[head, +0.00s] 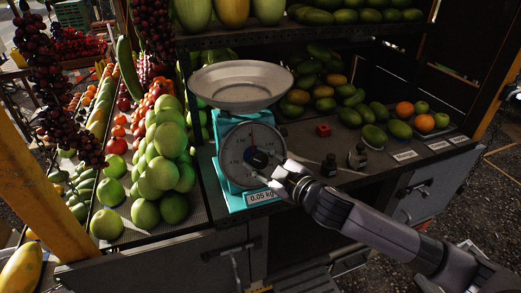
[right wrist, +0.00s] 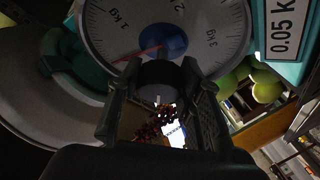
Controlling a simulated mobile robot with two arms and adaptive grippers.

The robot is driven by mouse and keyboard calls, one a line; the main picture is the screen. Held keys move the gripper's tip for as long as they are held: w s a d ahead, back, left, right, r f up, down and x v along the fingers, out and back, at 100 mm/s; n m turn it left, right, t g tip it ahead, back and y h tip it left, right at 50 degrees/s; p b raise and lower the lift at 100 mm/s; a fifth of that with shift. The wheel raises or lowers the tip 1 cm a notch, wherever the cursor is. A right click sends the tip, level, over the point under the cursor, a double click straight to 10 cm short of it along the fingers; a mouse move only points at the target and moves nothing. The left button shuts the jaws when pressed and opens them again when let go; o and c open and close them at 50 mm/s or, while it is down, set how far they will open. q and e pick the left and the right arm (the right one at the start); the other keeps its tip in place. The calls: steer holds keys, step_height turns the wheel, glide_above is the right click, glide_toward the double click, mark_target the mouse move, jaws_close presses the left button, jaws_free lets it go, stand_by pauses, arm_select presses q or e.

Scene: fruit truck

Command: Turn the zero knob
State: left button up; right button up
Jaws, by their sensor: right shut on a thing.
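A teal dial scale (head: 233,202) stands on the counter with a white pan (head: 240,84) on top. Its white dial (head: 236,140) faces me, with a blue hub (head: 257,157) and a thin red needle; the dial also shows in the right wrist view (right wrist: 212,28). My right gripper (head: 268,163) is at the front of the dial. In the right wrist view its fingers (right wrist: 160,95) are shut around a dark round knob (right wrist: 160,74), just in front of the blue hub (right wrist: 165,40). The fingers partly hide the knob. My left gripper is not in view.
Green apples (head: 160,160) are piled left of the scale. A red block (head: 323,130) and small dark weights (head: 357,156) stand to its right. Mangoes (head: 312,85) lie behind.

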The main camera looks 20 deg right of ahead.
steer(key=n, duration=0.1)
steer(key=n+g+p, duration=0.1)
steer(key=n, duration=0.1)
steer(key=shift+r+y, duration=0.25)
steer(key=shift+y, duration=0.15)
arm_select(q)
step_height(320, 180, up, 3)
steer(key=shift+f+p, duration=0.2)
steer(key=shift+p, duration=0.15)
arm_select(e)
steer(key=n+g, duration=0.1)
steer(key=n, duration=0.2)
steer(key=n+g, duration=0.1)
steer(key=n, duration=0.1)
steer(key=shift+f+n+g, duration=0.15)
steer(key=shift+n+g, duration=0.15)
steer(key=shift+n, duration=0.1)
steer(key=o, duration=1.2)
steer(key=shift+c, duration=0.2)
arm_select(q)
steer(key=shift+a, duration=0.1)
